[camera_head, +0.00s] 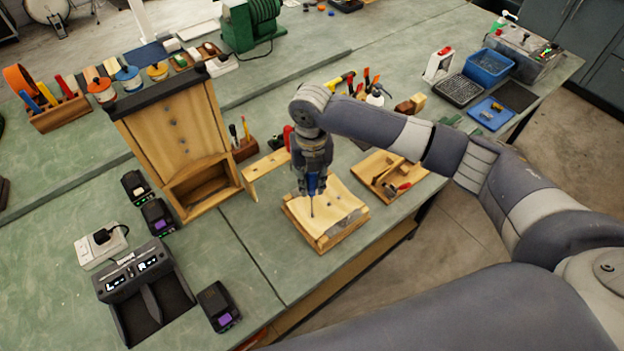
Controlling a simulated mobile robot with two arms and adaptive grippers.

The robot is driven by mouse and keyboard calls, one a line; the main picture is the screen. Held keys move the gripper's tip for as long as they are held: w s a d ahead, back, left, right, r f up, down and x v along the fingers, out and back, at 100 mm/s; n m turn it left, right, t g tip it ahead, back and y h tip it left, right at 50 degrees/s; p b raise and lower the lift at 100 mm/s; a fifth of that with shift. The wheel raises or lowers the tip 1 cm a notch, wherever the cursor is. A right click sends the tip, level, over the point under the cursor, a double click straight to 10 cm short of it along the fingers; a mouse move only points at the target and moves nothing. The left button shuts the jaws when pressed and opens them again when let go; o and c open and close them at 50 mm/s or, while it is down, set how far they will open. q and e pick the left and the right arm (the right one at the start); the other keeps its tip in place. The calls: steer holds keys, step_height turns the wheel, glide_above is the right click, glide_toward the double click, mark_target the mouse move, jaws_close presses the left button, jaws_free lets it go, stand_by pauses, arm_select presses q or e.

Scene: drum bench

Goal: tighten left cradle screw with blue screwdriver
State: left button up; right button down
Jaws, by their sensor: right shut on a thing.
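The wooden cradle (341,230) sits near the front edge of the green bench. My right gripper (314,176) points down over its left part and is shut on the blue screwdriver (312,187). The screwdriver is upright, with its thin shaft reaching down to the cradle's left side. I cannot tell whether the tip touches a screw; the screw itself is too small to make out. My left gripper is not in view.
A tall wooden stand (177,130) rises left of the cradle. A wooden tray (377,163) with tools lies right of it. A black two-slot dock (146,288) and a battery (219,305) lie at the front left. Bare bench (245,240) shows between them and the cradle.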

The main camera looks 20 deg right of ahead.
steer(key=n, duration=1)
steer(key=shift+a, duration=0.1)
steer(key=shift+f, duration=0.3)
steer(key=shift+s, duration=0.1)
steer(key=shift+r+m, duration=0.1)
steer(key=shift+m, duration=0.6)
steer(key=m, duration=0.3)
steer(key=shift+m, duration=0.3)
steer(key=m, duration=0.5)
